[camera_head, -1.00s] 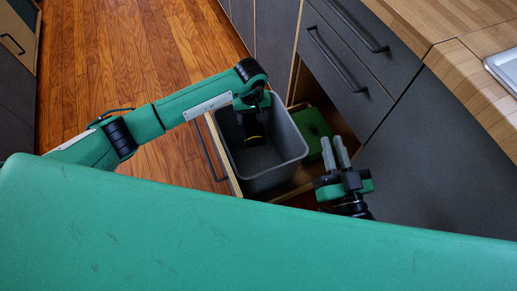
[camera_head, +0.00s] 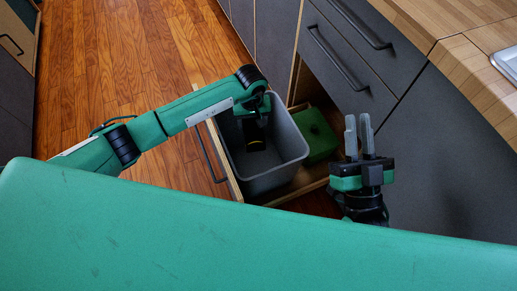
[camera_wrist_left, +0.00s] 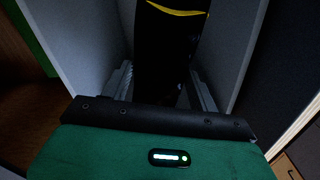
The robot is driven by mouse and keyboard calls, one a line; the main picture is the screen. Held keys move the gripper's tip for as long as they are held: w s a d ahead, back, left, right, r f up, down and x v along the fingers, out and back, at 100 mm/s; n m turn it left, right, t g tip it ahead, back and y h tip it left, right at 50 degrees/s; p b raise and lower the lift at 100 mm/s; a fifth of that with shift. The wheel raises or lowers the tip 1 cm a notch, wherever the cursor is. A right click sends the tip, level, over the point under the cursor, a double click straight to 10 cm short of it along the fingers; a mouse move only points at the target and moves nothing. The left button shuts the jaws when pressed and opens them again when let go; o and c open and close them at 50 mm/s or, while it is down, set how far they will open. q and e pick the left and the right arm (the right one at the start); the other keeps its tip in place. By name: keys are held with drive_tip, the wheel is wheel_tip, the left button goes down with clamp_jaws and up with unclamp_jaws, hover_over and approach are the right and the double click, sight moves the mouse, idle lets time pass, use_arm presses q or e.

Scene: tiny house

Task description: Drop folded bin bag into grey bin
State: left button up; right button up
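The grey bin (camera_head: 285,175) stands in a pulled-out drawer, its top open. My left gripper (camera_head: 256,120) reaches down into the bin. The folded bin bag (camera_head: 255,135) is black with a yellow band and is inside the bin walls, below the gripper. In the left wrist view the bag (camera_wrist_left: 164,55) lies between the two fingers of my left gripper (camera_wrist_left: 162,78), which appear closed on its sides. Contact with the bin floor cannot be told. My right gripper (camera_head: 358,135) is empty beside the drawer, with its fingers apart.
A green container (camera_head: 318,138) sits in the drawer to the right of the bin. Dark cabinet fronts (camera_head: 440,150) and a wooden worktop (camera_head: 430,25) are at the right. The wooden floor (camera_head: 140,60) at the left is clear.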

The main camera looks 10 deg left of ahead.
use_arm(q)
drive_tip(key=o, duration=0.4)
drive_tip(key=shift+r, duration=0.35)
wheel_tip(320, 180, up, 13)
drive_tip(key=p, duration=0.2)
drive_tip(key=shift+p, duration=0.3)
use_arm(e)
drive_tip(key=s+a+f+g, duration=0.2)
drive_tip(key=f+g, duration=0.5)
drive_tip(key=f, duration=0.4)
drive_tip(key=shift+a+f+g, duration=0.25)
drive_tip(key=shift+a+g, duration=0.05)
drive_tip(key=shift+a, duration=0.35)
use_arm(q)
drive_tip(key=shift+d, duration=0.1)
use_arm(e)
drive_tip(key=shift+w, duration=0.1)
